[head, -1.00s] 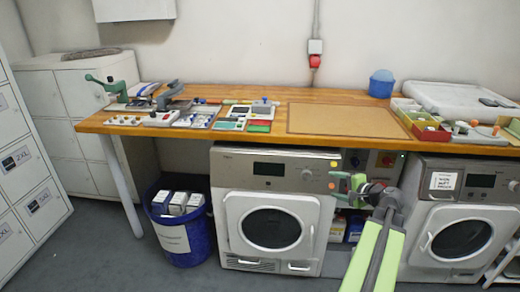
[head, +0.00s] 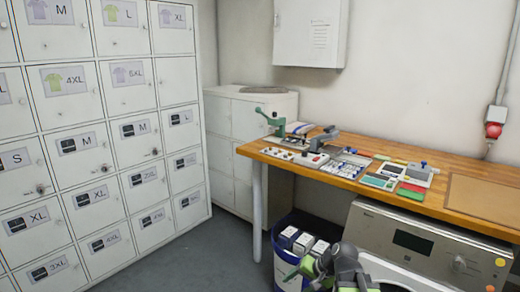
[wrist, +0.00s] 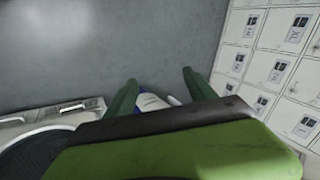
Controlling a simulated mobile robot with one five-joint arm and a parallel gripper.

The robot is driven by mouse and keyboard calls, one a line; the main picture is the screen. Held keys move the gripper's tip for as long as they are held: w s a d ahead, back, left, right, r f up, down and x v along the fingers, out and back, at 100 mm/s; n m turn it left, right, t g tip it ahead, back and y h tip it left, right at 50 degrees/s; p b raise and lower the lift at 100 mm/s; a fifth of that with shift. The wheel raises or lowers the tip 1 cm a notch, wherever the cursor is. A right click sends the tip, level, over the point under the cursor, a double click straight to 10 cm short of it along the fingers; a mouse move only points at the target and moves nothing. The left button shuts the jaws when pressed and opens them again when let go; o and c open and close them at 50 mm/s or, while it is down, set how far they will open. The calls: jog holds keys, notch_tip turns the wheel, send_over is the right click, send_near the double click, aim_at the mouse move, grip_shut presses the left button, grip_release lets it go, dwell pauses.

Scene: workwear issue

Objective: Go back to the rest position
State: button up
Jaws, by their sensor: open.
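My gripper (head: 318,266) shows at the bottom of the head view, in front of the blue bin and the washing machine. In the wrist view its two green fingers (wrist: 160,90) stand apart, with nothing held between them. A small white and blue patch shows beyond the fingers, low in the gap; it looks like part of the bin. The rest of my arm is mostly cut off by the bottom edge of the head view.
Size-labelled lockers (head: 120,140) fill the left. A wooden bench (head: 345,182) with small tools stands at right, above a washing machine (head: 420,240). A blue bin (head: 290,222) with white boxes stands under it. Grey floor (head: 205,262) is clear before the lockers.

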jog(key=s+a+f+n+g+h, duration=0.2)
jog(key=s+a+f+n, duration=0.1)
jog(key=s, duration=0.2)
jog(key=s+d+n+g+h, duration=0.1)
jog(key=s+d+g+h, duration=0.1)
jog(key=s+d+h, duration=0.35)
notch_tip(320, 180, up, 16)
jog(key=w+y+p, duration=0.2)
jog(key=p, duration=1.5)
jog(key=shift+d+r, duration=0.25)
jog(key=shift+d, duration=0.2)
jog(key=shift+w, duration=0.1)
